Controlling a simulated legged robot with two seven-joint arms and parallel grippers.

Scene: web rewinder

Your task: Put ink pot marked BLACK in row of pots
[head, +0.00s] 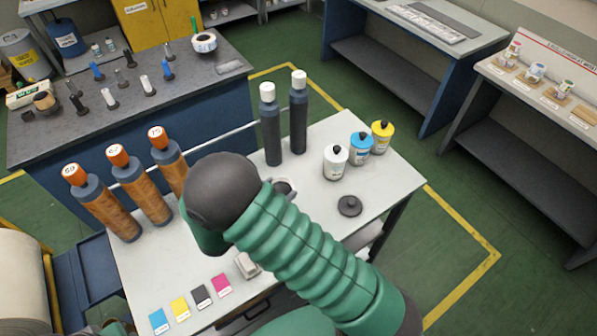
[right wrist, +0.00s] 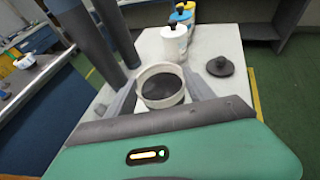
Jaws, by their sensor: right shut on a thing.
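My right gripper (right wrist: 164,88) is shut on an open white pot (right wrist: 163,101) with dark ink inside, one finger on each side of its wall. No marking on this pot shows. In the head view only a bit of the held pot (head: 283,187) shows past my green arm. I cannot tell whether it touches the table. A row of pots stands at the table's back right: a white pot (head: 335,162), a blue pot (head: 360,146) and a yellow pot (head: 381,137). My left gripper is not in view.
A black round lid (head: 349,205) lies on the white table (head: 395,178) in front of the row. Two dark bottles (head: 271,132) with white caps stand left of the row. Orange-capped cylinders (head: 105,208) and colour cards (head: 201,297) are at the table's left and front.

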